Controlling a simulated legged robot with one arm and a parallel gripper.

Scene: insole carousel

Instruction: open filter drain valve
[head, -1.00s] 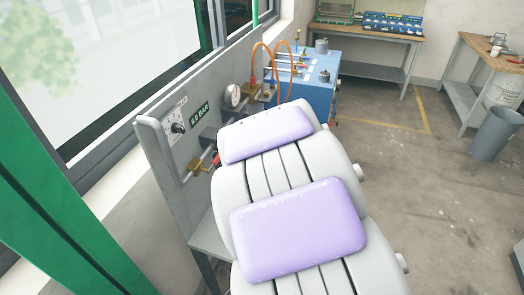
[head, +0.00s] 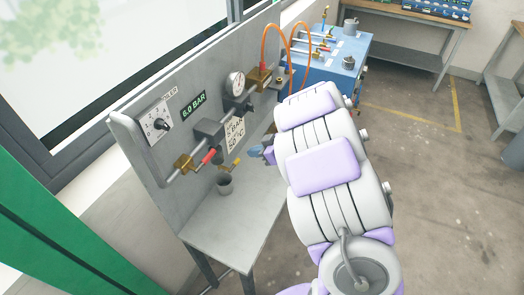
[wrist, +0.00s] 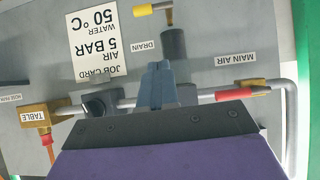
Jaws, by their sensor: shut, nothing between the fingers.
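In the head view the drain fitting (head: 234,163) shows as a small yellowish piece above a grey cup (head: 225,185). My gripper (wrist: 157,68) is shut and empty, its blue-grey fingers apart from the drain valve. In the head view its fingers (head: 257,152) are right of the drain fitting. Part of the pipe and filter head is hidden behind the gripper in the wrist view.
The main air valve (wrist: 240,93) has a red handle beside the filter. A gauge (head: 235,83), a dial (head: 156,123) and a job card (head: 235,134) are on the panel. Orange hoses (head: 268,45) lead to a blue table unit (head: 335,65). Open floor lies to the right.

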